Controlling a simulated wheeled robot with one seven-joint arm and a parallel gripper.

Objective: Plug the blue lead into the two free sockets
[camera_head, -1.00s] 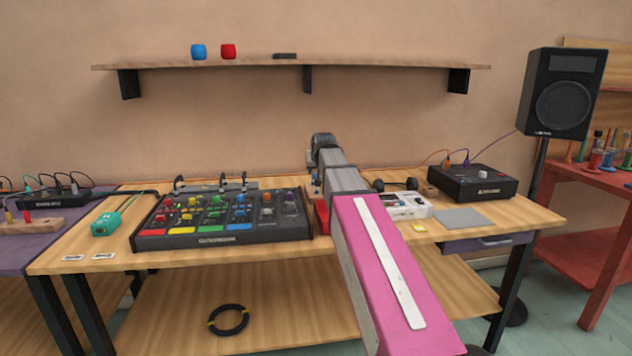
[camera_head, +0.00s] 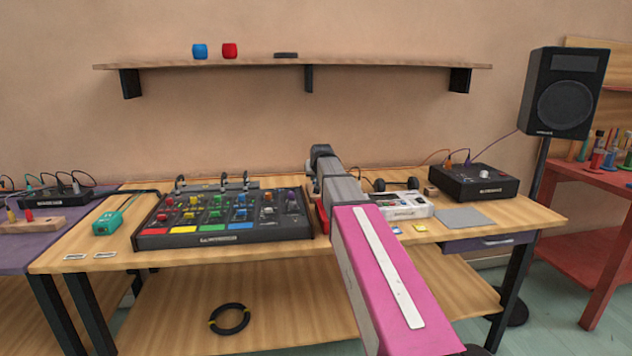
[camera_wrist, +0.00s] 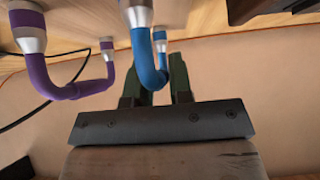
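In the wrist view a blue lead (camera_wrist: 146,70) hangs in a U, with silver-collared ends at the top. It crosses close to the left finger of my gripper (camera_wrist: 166,68). The two dark green fingers stand apart with a gap between them; I cannot tell whether the lead is touching or between them. A purple lead (camera_wrist: 68,90) forms a similar U to the left, its ends towards the wooden surface at the top. In the head view my arm reaches over the bench and hides the gripper and the blue lead. No free sockets can be made out.
A control board (camera_head: 225,217) with coloured keys lies on the bench (camera_head: 140,262) left of my arm. A white device (camera_head: 402,206), a grey pad (camera_head: 460,218) and a black box (camera_head: 473,182) with plugged leads are to the right. A shelf (camera_head: 260,66) hangs above.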

